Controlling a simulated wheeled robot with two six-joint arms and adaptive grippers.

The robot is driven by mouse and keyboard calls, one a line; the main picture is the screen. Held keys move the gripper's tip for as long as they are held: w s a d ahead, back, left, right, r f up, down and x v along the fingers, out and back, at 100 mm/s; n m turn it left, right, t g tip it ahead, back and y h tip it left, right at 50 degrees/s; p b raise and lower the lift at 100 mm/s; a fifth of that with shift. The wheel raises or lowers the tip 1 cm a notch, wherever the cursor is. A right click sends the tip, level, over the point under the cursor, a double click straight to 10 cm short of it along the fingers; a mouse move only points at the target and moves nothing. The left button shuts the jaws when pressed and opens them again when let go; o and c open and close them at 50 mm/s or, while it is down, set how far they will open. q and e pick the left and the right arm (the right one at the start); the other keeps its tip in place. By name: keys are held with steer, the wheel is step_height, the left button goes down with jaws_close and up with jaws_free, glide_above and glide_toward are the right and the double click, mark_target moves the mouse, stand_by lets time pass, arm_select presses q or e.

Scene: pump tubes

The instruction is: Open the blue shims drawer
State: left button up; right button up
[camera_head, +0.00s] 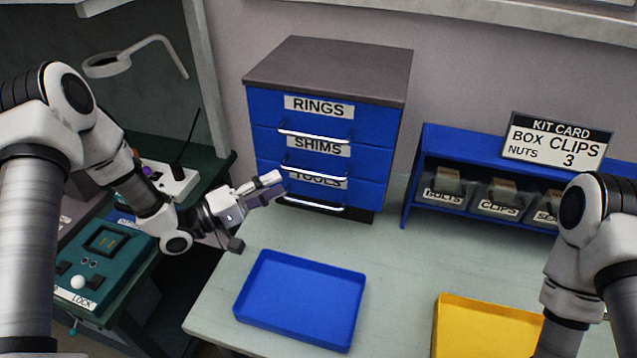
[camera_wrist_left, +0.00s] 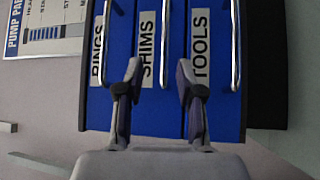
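The blue cabinet (camera_head: 392,150) stands on the bench with drawers labelled RINGS, SHIMS and TOOLS. All drawers look shut. The shims drawer (camera_head: 358,160) is the middle one, with a silver bar handle (camera_head: 318,174) below its label. My left gripper (camera_head: 278,187) is at the cabinet's left front edge, near that handle. In the left wrist view, its two fingers (camera_wrist_left: 159,72) are apart and empty. The shims handle (camera_wrist_left: 165,45) lies between them in that picture; the depth gap is hard to judge. My right gripper is out of view.
A blue tray (camera_head: 300,345) lies in front of the cabinet and a yellow tray (camera_head: 490,305) at front right. A blue rack (camera_head: 412,190) with labelled bins and a kit card (camera_head: 556,142) stands at right. A green device (camera_head: 105,262) is at left.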

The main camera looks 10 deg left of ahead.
mark_target(311, 172)
arm_select(q)
steer(key=x, duration=0.2)
steer(key=p+x, duration=0.1)
steer(key=x, duration=0.2)
steer(key=p+x, duration=0.1)
steer(key=x, duration=0.1)
steer(key=shift+d+f, duration=0.35)
steer(key=shift+d, duration=0.25)
steer(key=shift+w+d+r, duration=0.1)
steer(key=shift+w+d, duration=0.2)
steer(key=shift+w, duration=0.05)
steer(key=shift+w+d, duration=0.15)
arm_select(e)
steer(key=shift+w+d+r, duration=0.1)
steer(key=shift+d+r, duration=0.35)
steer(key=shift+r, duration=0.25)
arm_select(q)
jaws_close()
